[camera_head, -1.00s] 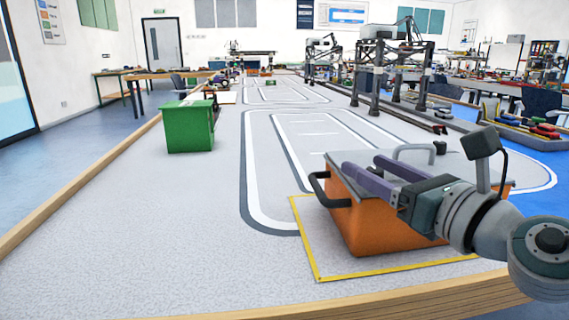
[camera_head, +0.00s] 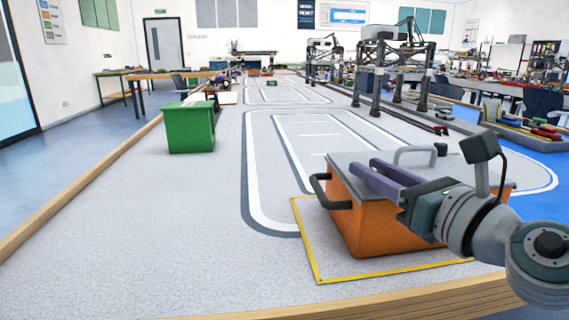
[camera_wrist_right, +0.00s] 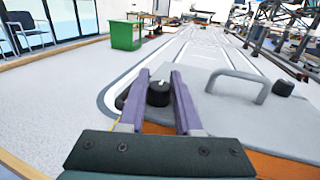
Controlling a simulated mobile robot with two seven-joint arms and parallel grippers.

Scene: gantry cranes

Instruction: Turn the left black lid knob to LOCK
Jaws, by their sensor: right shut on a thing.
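The orange crate (camera_head: 380,232) has a flat grey lid (camera_head: 345,158) with a grey bar handle on top. My right gripper (camera_head: 366,166) reaches over the lid from the right. In the right wrist view its two purple fingers are shut on the left black lid knob (camera_wrist_right: 159,94), one finger on each side. The knob's top has a short pale mark. The fingers hide this knob in the head view. The other black knob (camera_head: 440,149) stands beyond the handle and also shows in the right wrist view (camera_wrist_right: 283,88). No LOCK lettering is readable. My left gripper is out of view.
The lid handle (camera_wrist_right: 240,85) arches to the right of my right fingers. The crate sits inside a yellow outline (camera_head: 310,255) on the table. A green bin (camera_head: 189,128) stands farther back left. Gantry cranes (camera_head: 395,65) stand at the back right. The table's left part is clear.

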